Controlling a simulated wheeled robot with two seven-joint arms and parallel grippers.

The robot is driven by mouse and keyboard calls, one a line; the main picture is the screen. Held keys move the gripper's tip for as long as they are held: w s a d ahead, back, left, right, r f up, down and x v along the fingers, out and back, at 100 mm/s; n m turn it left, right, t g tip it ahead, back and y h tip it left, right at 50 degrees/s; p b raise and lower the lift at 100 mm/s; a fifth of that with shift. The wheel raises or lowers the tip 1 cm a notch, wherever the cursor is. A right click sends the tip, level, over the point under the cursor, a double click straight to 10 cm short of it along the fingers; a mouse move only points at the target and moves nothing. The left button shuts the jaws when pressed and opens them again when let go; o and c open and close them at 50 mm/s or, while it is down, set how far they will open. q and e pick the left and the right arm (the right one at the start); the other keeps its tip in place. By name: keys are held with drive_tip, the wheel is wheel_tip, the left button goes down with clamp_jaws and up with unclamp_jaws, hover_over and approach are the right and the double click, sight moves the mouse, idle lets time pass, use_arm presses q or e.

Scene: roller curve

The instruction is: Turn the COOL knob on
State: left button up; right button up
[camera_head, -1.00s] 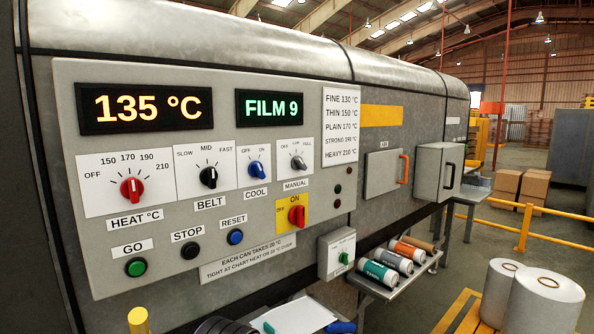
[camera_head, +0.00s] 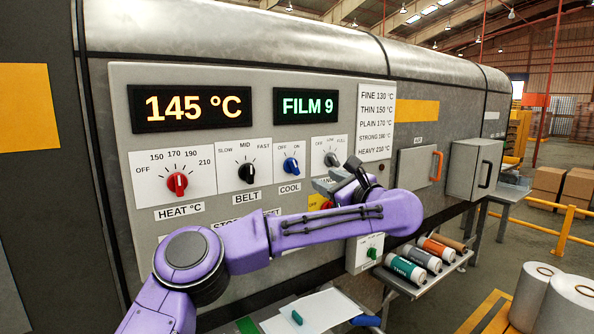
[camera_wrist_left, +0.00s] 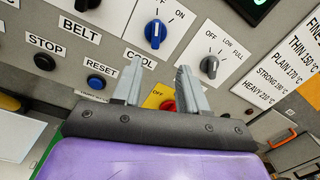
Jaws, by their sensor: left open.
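The blue COOL knob (camera_head: 291,165) is on the grey control panel, between the black BELT knob and the grey MANUAL knob. It also shows in the left wrist view (camera_wrist_left: 155,34), where its pale mark seems to point up toward the OFF label. My left gripper (camera_head: 337,176) is in front of the panel, to the right of the COOL knob and partly over the MANUAL label. In the left wrist view its two fingers (camera_wrist_left: 160,68) are apart and empty, just below the COOL knob and not around it. My right gripper is not in view.
The red HEAT knob (camera_head: 177,184), BELT knob (camera_head: 247,174) and MANUAL knob (camera_head: 331,159) are close by. The red ON/OFF switch (camera_wrist_left: 168,105) sits behind my fingers. The display (camera_head: 190,107) reads 145 °C. A shelf with rolls (camera_head: 405,268) is at lower right.

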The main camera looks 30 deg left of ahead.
sight(296, 166)
use_arm(q)
drive_tip(key=shift+n+g, duration=0.5)
drive_tip(key=shift+n, duration=0.3)
drive_tip(key=p+x, duration=0.2)
drive_tip(key=x, duration=0.1)
drive_tip(key=r+p+x, duration=0.1)
drive_tip(key=x, duration=0.3)
drive_tip(key=p+x, duration=0.2)
drive_tip(key=x, duration=0.2)
drive_tip(key=shift+s+a+r+p, duration=0.15)
drive_tip(key=shift+s+r+p, duration=0.05)
drive_tip(key=shift+s+p, duration=0.15)
drive_tip(key=shift+w+a+f, duration=0.1)
drive_tip(key=shift+w+a, duration=0.05)
drive_tip(key=shift+a, duration=0.05)
drive_tip(key=shift+w+f, duration=0.1)
drive_tip(key=shift+w, duration=0.05)
clamp_jaws()
